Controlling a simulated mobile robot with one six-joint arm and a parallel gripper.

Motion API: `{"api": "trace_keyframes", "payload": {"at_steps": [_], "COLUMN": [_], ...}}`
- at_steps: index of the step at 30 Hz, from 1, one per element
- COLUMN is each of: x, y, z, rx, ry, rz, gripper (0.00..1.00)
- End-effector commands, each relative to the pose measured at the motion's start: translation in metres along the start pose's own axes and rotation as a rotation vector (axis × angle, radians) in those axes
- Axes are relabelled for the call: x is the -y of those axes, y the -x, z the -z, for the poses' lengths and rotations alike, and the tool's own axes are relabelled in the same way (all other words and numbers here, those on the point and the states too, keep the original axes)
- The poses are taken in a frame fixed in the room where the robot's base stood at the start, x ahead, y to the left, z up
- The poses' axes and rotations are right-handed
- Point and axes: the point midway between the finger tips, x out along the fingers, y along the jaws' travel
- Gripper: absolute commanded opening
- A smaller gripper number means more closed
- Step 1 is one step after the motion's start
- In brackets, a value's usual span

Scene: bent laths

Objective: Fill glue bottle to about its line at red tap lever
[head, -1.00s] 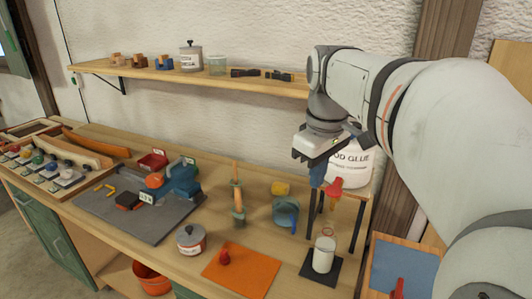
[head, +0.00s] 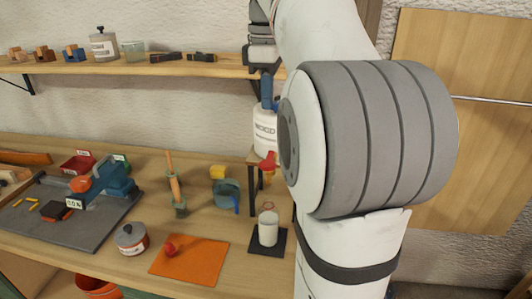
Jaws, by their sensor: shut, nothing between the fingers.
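The white glue container (head: 265,132) stands on a small raised stand at the back. Its red tap lever (head: 267,161) is on its front, above a yellowish spout. The glue bottle (head: 268,232) stands upright on a dark mat (head: 255,246) below the tap. It looks white through most of its height, with a thin reddish ring above. Its fill line cannot be made out. My gripper (head: 267,104) has blue fingers, shut and empty. It points down in front of the container's upper part, above the lever and apart from it.
A small red piece (head: 170,249) lies on an orange mat (head: 205,262). The shelf (head: 150,69) runs along the wall near my gripper.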

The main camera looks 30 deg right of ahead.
Motion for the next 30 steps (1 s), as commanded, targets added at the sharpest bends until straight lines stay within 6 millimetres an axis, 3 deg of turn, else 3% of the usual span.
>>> {"api": "trace_keyframes", "payload": {"at_steps": [7, 21, 30], "x": [0.001, 0.001, 0.0], "y": [-0.017, -0.111, -0.139], "z": [0.0, 0.0, 0.0], "rx": [0.001, 0.001, 0.0], "ry": [-0.001, -0.001, -0.001], "rz": [0.002, 0.002, 0.0], "gripper": [0.0, 0.0, 0.0]}}
